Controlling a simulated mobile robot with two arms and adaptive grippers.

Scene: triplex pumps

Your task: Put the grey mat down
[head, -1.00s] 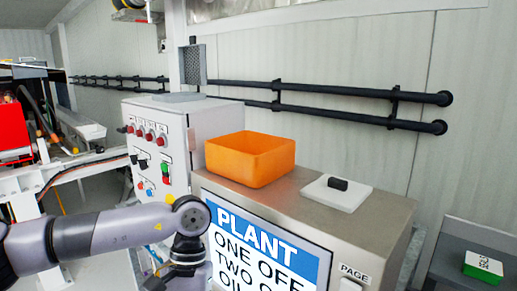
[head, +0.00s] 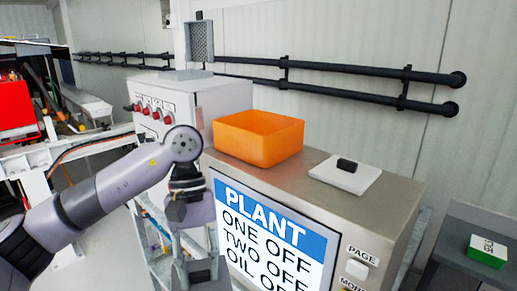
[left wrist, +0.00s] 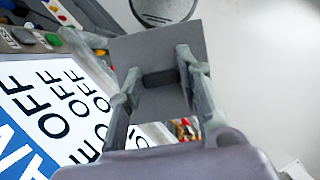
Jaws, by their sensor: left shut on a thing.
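The grey mat (left wrist: 150,48) is a flat square plate with a dark raised block on it, seen in the left wrist view. My left gripper (left wrist: 160,80) is shut on this block, with a finger on either side. The mat is held in front of the cabinet's sign panel, apart from the cabinet top. In the head view my left gripper (head: 197,250) hangs low in front of the cabinet, and the mat cannot be clearly made out there. My right gripper is not in view.
The steel cabinet top (head: 325,196) carries an orange bin (head: 258,139) and a white plate (head: 360,180) with a black block (head: 347,165) on it. Bare steel shows between them. A dark table (head: 450,238) with a green-and-white box (head: 487,251) stands at right. Black wall rails (head: 340,78) run behind.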

